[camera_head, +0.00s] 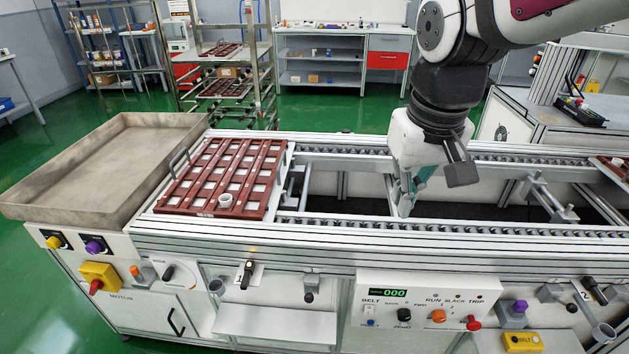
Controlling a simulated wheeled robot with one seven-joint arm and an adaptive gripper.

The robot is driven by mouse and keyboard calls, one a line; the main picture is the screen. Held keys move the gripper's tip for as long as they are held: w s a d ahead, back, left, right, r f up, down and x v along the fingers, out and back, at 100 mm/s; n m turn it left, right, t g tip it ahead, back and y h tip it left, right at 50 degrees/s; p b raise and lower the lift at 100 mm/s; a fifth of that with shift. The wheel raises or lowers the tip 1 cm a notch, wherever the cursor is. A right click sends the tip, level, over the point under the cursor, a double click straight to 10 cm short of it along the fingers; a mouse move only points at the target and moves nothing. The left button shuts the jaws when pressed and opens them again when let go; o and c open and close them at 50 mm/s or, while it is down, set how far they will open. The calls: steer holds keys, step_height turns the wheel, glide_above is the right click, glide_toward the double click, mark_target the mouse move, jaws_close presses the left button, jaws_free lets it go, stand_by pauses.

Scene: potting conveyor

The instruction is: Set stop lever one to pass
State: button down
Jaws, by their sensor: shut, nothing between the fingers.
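Stop lever one (247,272) is a small black lever on a white plate marked 1, on the conveyor's front face left of centre. Its handle looks close to upright, leaning slightly; I cannot read its setting from this view. My gripper (404,209) points down over the conveyor, right of the lever and farther back. Its fingers are shut and empty, apart from the lever.
A brown tray (174,203) with a white cup-like piece (225,200) sits on the conveyor's left part. A control panel (414,335) reads 000. A second lever (592,288) is at the far right. An empty metal shelf (276,325) juts out below lever one.

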steer(key=w+a+f+n+b, duration=0.1)
steer(key=w+a+f+b, duration=0.1)
steer(key=w+a+f, duration=0.45)
steer(key=n+g+b, duration=0.1)
steer(key=b, duration=0.1)
glide_above(310, 293)
steer(key=w+d, duration=0.2)
steer(key=d, duration=0.1)
step_height(310, 293, down, 7)
steer(key=w+a+f+n+h+b, duration=0.1)
steer(key=w+a+f+n+b, duration=0.1)
steer(key=a+f, duration=0.7)
step_height(310, 293, down, 5)
steer(key=shift+w+a+r+g+h+b, duration=0.15)
steer(key=shift+w+g+h+b, duration=0.15)
steer(key=shift+w+h+b, duration=0.25)
steer(key=s+d+f, duration=0.1)
steer(key=d+f, duration=0.1)
steer(key=f, duration=0.3)
steer(key=s+d+f+b, duration=0.1)
steer(key=d+f, duration=0.1)
steer(key=f, duration=0.4)
steer(key=shift+s, duration=0.25)
steer(key=shift+b, duration=0.3)
